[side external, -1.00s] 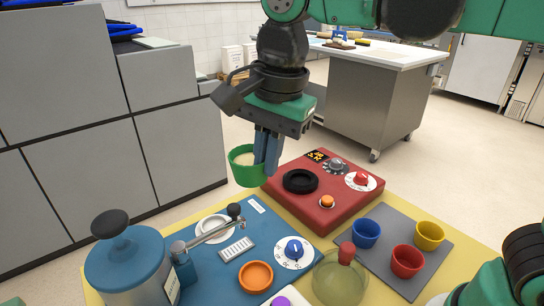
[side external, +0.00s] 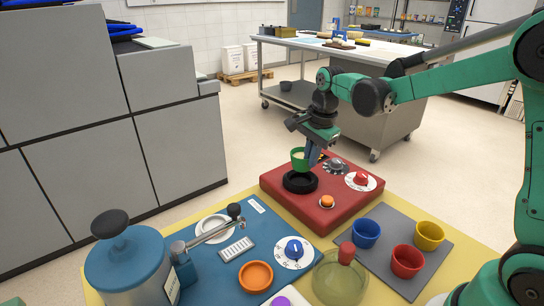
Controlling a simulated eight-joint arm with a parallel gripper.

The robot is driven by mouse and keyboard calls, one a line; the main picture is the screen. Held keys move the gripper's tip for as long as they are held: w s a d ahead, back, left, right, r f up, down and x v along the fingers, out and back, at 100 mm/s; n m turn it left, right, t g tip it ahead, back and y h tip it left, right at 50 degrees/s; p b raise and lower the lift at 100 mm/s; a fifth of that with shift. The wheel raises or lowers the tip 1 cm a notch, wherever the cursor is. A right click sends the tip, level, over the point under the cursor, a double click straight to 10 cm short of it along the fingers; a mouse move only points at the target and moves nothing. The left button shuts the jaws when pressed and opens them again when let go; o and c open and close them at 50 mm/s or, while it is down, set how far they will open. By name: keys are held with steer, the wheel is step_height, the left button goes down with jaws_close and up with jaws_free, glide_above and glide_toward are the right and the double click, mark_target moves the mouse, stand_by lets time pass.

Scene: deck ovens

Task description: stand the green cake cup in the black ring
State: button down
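My gripper (side external: 312,158) is shut on the cup's right side wall. The black ring (side external: 300,182) lies on the red box (side external: 334,203), near its left corner. The cup is just above the ring and overlaps its far edge in the picture. Whether its base touches the ring I cannot tell.
The red box also carries knobs and an orange button (side external: 326,201). A grey mat (side external: 405,268) with red, blue and yellow cups lies to the right. A blue panel (side external: 222,273) with a lever, dial and orange ring (side external: 256,276) lies in front.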

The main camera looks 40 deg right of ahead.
mark_target(306, 185)
steer(key=shift+f, duration=1.45)
steer(key=shift+f, duration=0.6)
steer(key=c, duration=1.2)
jaws_free()
steer(key=shift+c, duration=0.2)
step_height(306, 185, up, 11)
steer(key=s, duration=0.1)
steer(key=shift+s, duration=0.35)
